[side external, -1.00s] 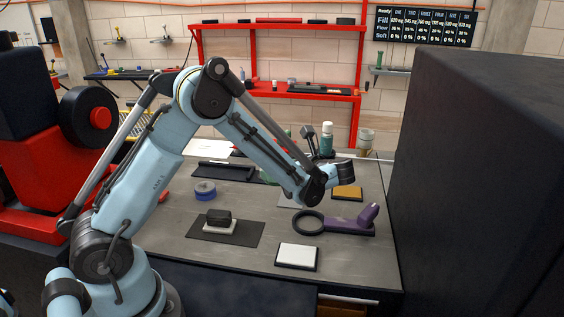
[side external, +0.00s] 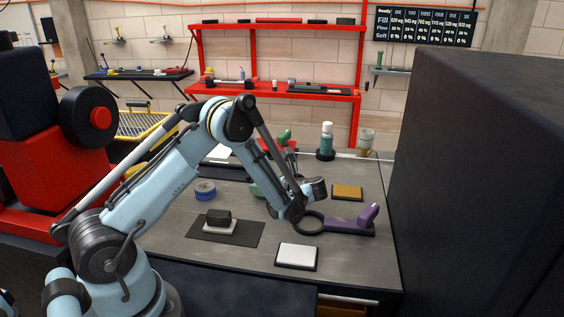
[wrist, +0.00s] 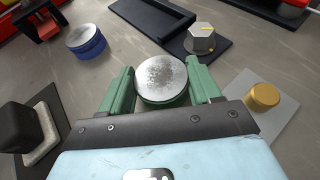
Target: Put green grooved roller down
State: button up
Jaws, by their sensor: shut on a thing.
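The green grooved roller (wrist: 161,81) sits between the two green fingers of my gripper (wrist: 161,90) in the wrist view. Its worn, silvery round top faces the camera, and a green rim shows below it. My gripper is shut on it. The roller cannot be made out clearly there. I cannot tell whether its underside touches the table (side external: 180,243).
A blue roller (wrist: 86,41) stands at the upper left in the wrist view. A dark tray (wrist: 150,18), a silver hex nut (wrist: 200,38) and a brass cylinder (wrist: 262,97) are nearby. A black block (side external: 218,215) and a purple piece (side external: 350,221) are on the table.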

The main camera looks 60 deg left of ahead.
jog(key=o, duration=1.3)
jog(key=shift+f, duration=0.15)
